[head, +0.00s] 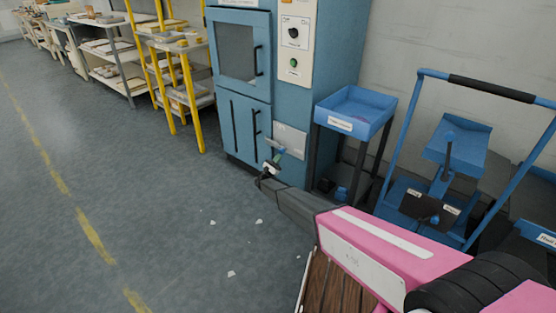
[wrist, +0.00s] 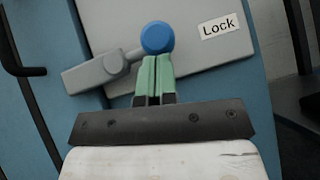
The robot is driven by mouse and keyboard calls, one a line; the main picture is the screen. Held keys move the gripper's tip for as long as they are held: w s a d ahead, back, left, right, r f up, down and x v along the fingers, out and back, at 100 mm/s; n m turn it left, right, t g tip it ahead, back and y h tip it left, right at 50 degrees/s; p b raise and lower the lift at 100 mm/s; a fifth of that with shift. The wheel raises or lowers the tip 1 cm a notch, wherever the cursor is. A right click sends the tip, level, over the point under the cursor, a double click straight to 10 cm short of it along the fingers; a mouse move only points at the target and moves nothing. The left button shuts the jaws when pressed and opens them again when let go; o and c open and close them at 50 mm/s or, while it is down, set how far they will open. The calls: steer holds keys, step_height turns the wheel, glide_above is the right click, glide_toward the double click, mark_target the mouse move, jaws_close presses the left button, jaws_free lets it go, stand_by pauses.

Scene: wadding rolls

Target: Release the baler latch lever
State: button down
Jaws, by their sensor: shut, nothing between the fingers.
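The latch lever is a grey arm with a blue ball knob (wrist: 157,37) in the wrist view. It runs from the grey pivot block (wrist: 90,74) up and right to the knob. It sits on a grey plate (wrist: 195,20) with a "Lock" label (wrist: 226,26) to its right. My gripper (wrist: 154,62) has green fingertips, shut together with nothing between them, just below the knob. I cannot tell whether they touch it. In the head view, my gripper (head: 278,156) is low at the front of the blue baler (head: 240,102), by its pale plate (head: 291,141); the lever is too small to make out.
A blue tray stand (head: 355,108) stands right of the baler. A blue-framed cart (head: 395,135) is further right. Yellow-framed shelving (head: 190,95) is to the left. White scraps (head: 231,273) lie on the open grey floor (head: 150,200).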

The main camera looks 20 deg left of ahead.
mark_target(281, 151)
steer(key=shift+d+r+n+t+y, duration=0.1)
steer(key=shift+r+n+t+y, duration=0.05)
steer(key=shift+n+t+y, duration=0.2)
steer(key=shift+s+d+r+n+t+y, duration=0.15)
steer(key=shift+r+n+t+y, duration=0.15)
steer(key=shift+r+n+y, duration=0.35)
steer(key=shift+d+r+n+t+y, duration=0.15)
steer(key=shift+r+n+t+y, duration=0.1)
steer(key=shift+r+n+y, duration=0.35)
steer(key=shift+s+d+r+n+t+y, duration=0.15)
steer(key=shift+r+n+t+y, duration=0.2)
steer(key=shift+r+n, duration=0.4)
steer(key=shift+y, duration=0.25)
steer(key=shift+w+a+r, duration=0.15)
steer(key=shift+a+r, duration=0.15)
steer(key=shift+r, duration=0.35)
steer(key=shift+w+a+r, duration=0.15)
steer(key=shift+a+r, duration=0.1)
steer(key=shift+r, duration=0.4)
steer(key=shift+w+a+r, duration=0.15)
steer(key=shift+a+r, duration=0.15)
steer(key=shift+r, duration=0.35)
steer(key=shift+a+r, duration=0.1)
